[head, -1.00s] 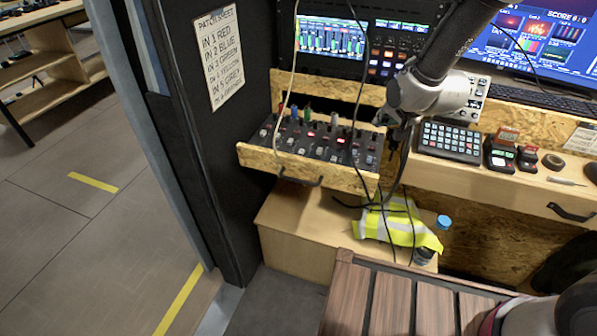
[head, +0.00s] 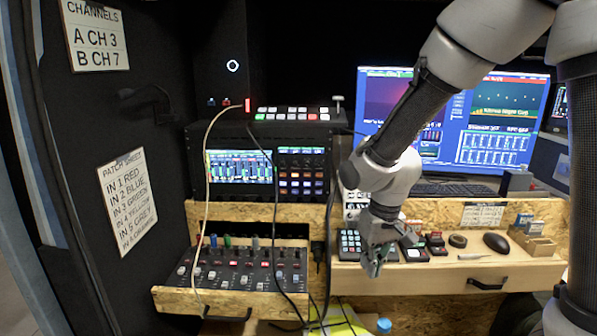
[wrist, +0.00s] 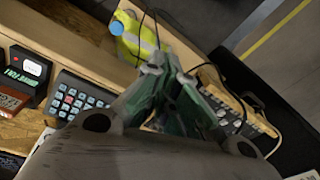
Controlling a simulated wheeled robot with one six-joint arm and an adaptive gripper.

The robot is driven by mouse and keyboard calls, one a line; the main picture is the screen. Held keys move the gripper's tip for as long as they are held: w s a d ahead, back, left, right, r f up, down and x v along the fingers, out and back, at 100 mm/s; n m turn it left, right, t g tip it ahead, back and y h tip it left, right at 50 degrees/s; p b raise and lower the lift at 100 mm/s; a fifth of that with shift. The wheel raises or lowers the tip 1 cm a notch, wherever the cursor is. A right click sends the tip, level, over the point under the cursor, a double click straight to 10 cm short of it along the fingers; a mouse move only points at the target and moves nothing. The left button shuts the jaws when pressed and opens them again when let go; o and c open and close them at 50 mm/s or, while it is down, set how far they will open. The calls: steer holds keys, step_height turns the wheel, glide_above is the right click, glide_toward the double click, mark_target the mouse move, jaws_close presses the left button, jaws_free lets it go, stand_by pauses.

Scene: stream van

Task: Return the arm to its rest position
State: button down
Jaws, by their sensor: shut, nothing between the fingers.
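My gripper (head: 373,262) hangs at the end of my bent arm in the head view, in front of the wooden desk and just right of the pulled-out mixer drawer. Its fingers point down and are shut with nothing between them. In the wrist view the greenish fingers of my gripper (wrist: 172,95) come together, seen over the drawer and desk edge. The keypad (head: 350,243) is partly hidden behind my gripper; it also shows in the wrist view (wrist: 80,97).
The mixer drawer (head: 245,272) sticks out at left, with cables hanging over it. Monitors (head: 500,115) stand behind my arm. Small devices, a black mouse (head: 496,243) and card boxes (head: 528,226) lie on the desk. A yellow vest (head: 340,322) and blue-capped bottle (head: 384,325) are below.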

steer(key=s+d+r+m+t, duration=0.1)
steer(key=s+d+r, duration=0.6)
steer(key=d+r, duration=0.2)
steer(key=s+d+r+m+t, duration=0.2)
steer(key=s+d+r, duration=0.6)
steer(key=d, duration=0.3)
steer(key=shift+r+m+h, duration=0.3)
steer(key=shift+r+h, duration=0.1)
steer(key=shift+r, duration=0.1)
steer(key=shift+t, duration=0.3)
